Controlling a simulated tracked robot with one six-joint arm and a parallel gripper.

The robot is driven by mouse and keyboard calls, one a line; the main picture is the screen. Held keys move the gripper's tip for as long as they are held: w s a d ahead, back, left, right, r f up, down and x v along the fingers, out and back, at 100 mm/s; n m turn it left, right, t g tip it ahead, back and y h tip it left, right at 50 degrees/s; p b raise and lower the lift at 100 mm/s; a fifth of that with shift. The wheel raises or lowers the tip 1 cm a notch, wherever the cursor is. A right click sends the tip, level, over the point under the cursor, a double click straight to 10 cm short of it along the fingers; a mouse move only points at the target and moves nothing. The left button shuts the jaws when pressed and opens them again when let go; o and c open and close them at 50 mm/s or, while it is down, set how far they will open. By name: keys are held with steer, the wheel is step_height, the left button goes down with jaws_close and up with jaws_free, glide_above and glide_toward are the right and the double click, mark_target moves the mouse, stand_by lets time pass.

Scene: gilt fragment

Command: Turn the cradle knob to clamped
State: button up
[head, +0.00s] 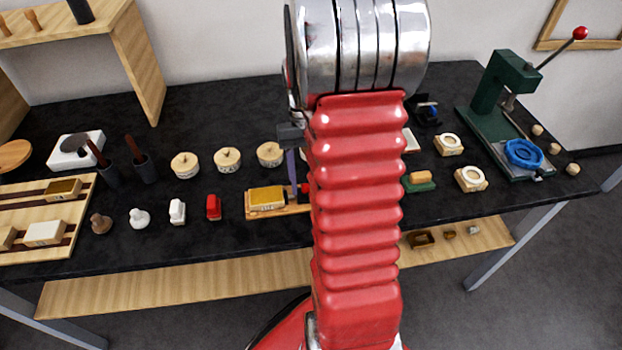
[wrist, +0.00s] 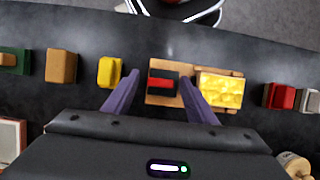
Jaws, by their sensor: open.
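The cradle is a wooden base (wrist: 188,99) with a gold block (wrist: 220,90) on its right part in the wrist view. The bar lies roughly along the base. My gripper (wrist: 158,70) is open, with one purple finger to each side of the knob in the picture. I cannot tell whether they touch it. In the head view the cradle (head: 250,208) shows left of my red arm, which hides its right end. One gripper finger (head: 291,165) shows there; the other is hidden.
In the wrist view a yellow block (wrist: 109,72) stands left of the cradle and a red one (wrist: 279,96) right of it. Round lidded pots (head: 227,159) stand behind in the head view. A green press (head: 500,100) stands at right. Bare black table lies before the cradle.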

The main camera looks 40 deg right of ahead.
steer(key=shift+w, duration=0.1)
steer(key=shift+w+d+r, duration=0.15)
steer(key=shift+w+r, duration=0.05)
steer(key=shift+r, duration=0.3)
steer(key=v, duration=1.2)
steer(key=shift+r, duration=0.35)
steer(key=shift+w+d, duration=0.1)
